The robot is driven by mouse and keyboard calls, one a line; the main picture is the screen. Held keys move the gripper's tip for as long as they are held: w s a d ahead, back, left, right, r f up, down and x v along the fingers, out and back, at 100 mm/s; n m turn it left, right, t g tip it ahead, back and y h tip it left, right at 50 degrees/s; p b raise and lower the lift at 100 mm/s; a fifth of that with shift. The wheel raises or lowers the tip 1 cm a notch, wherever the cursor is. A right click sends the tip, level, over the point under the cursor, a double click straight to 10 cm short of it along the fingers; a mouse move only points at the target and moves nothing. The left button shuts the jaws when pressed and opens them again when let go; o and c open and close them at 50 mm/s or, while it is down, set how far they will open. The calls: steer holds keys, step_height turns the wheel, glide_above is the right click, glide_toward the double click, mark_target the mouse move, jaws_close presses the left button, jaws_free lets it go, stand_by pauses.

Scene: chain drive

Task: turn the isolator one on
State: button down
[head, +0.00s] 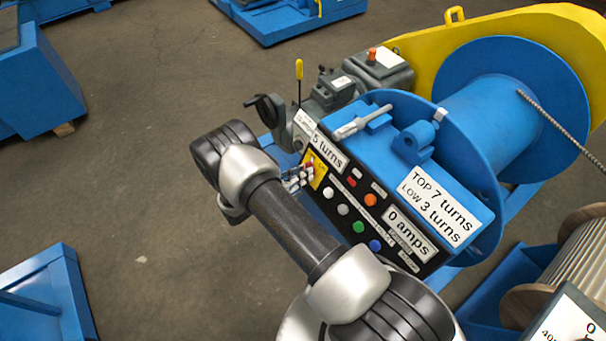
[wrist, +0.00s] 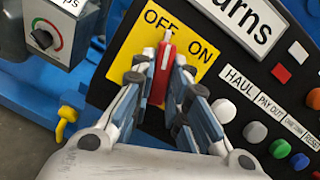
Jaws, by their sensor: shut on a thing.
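The isolator is a red handle (wrist: 166,62) on a yellow plate (wrist: 134,50) marked OFF and ON. Its tip, with a white mark, points up between the two words, closer to OFF. My gripper (wrist: 163,78) is shut on the red handle, with one finger on each side of it. The fingers hide part of the handle's sides and its lower end. In the head view the yellow plate (head: 319,171) is at the left end of the black panel, with my gripper (head: 303,176) up against it.
To the right of the plate, the black panel (head: 345,225) carries several coloured buttons and displays reading "5 turns" and "0 amps". A dial box (wrist: 52,30) and a yellow lever (wrist: 66,120) are left in the wrist view. Open floor (head: 150,220) lies left of the machine.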

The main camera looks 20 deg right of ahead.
steer(key=m+g, duration=0.1)
steer(key=m, duration=0.2)
steer(key=m+g, duration=0.1)
steer(key=m, duration=0.3)
steer(key=shift+w+h, duration=0.2)
steer(key=shift+h, duration=0.1)
steer(key=m, duration=0.3)
steer(key=m+g, duration=0.1)
steer(key=m, duration=0.3)
steer(key=shift+w+r+m+g, duration=0.1)
steer(key=shift+w+m+g, duration=0.05)
steer(key=shift+m+g, duration=0.15)
steer(key=c, duration=1.6)
jaws_free()
steer(key=shift+o, duration=0.2)
steer(key=v, duration=1.2)
steer(key=shift+r, duration=0.25)
steer(key=shift+w, duration=0.1)
